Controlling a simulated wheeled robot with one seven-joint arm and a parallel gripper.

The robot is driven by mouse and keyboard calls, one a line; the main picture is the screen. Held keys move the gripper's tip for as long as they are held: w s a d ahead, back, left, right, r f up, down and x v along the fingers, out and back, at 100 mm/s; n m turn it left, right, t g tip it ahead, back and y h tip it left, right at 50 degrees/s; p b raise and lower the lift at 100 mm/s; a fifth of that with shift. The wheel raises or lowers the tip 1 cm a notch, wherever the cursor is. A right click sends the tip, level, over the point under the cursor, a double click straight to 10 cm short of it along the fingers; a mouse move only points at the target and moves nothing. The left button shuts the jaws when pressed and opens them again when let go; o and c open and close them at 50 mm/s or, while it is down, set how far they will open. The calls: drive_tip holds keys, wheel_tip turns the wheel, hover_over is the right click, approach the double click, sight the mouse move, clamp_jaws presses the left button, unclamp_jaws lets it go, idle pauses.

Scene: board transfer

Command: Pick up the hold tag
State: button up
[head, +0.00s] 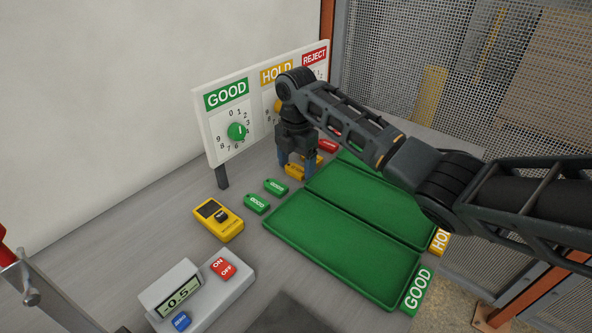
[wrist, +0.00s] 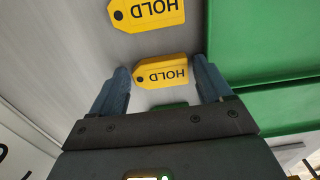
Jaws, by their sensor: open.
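Two yellow hold tags lie on the grey table near the sign board. In the wrist view one hold tag (wrist: 161,72) lies between my two blue fingertips, with bare table showing beside it. The other hold tag (wrist: 150,12) lies beyond the fingertips at the top of that view. In the head view a yellow hold tag (head: 293,173) shows between the fingers, partly hidden by them. My gripper (head: 296,166) points down over it, open and empty. The fingers also show in the wrist view (wrist: 160,66).
Two green good tags (head: 276,186) lie left of my gripper, and a red tag (head: 329,146) lies behind it. Green trays (head: 340,250) sit close on the right. The sign board (head: 215,137) stands behind. A yellow meter (head: 218,220) and a scale (head: 240,275) are nearer.

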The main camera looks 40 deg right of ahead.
drive_tip(key=shift+c, duration=0.4)
drive_tip(key=c, duration=0.7)
drive_tip(key=shift+r, duration=0.1)
